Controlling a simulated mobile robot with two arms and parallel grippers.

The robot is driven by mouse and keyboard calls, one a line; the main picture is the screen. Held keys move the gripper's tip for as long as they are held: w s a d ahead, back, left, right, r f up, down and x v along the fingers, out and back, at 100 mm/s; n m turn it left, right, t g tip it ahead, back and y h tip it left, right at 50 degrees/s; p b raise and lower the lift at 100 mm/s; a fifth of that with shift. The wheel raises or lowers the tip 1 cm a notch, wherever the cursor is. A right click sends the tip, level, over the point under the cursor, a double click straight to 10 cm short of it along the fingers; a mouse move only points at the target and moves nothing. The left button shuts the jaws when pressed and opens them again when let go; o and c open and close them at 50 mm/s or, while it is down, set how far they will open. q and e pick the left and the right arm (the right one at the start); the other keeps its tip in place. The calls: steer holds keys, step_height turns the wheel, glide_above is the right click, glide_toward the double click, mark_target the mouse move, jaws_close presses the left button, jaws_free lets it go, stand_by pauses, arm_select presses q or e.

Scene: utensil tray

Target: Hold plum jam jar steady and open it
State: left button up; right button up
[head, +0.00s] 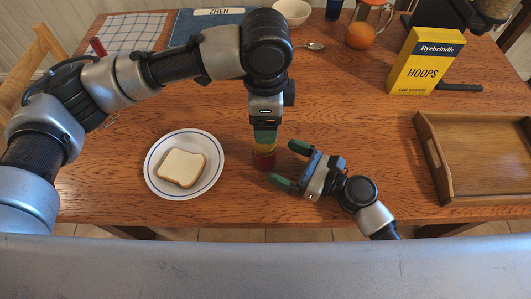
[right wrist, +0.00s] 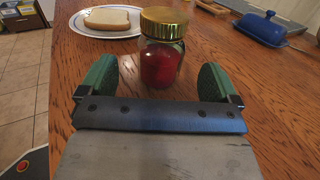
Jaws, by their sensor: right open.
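The plum jam jar (head: 264,161) stands upright on the wooden table, right of the plate. In the right wrist view the jar (right wrist: 161,62) shows dark red jam and a gold lid (right wrist: 165,22) on top. My left gripper (head: 265,136) points down over the jar and partly hides the lid in the head view; its finger gap is not clear. No left finger touches the lid in the right wrist view. My right gripper (head: 287,164) is open and low beside the jar on its right. Its green fingers (right wrist: 157,82) point at the jar, which is just beyond them.
A plate (head: 151,169) with a bread slice (head: 182,168) lies left of the jar. A wooden tray (head: 432,161) is at the right, a yellow cereal box (head: 424,62) behind it. A blue butter dish (right wrist: 264,28) shows in the right wrist view. The table's front edge is near.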

mark_target(265, 153)
arm_select(q)
steer(key=shift+w+a, duration=0.1)
arm_select(e)
steer(key=x, duration=0.4)
steer(key=shift+w+a, duration=0.5)
steer(key=shift+a, duration=0.25)
steer(key=shift+c, duration=0.2)
jaws_close()
arm_select(q)
steer(key=m, duration=0.8)
steer(key=shift+f+m, duration=0.1)
steer(key=shift+m, duration=0.3)
steer(key=shift+f, duration=3.95)
steer(key=shift+c, duration=0.3)
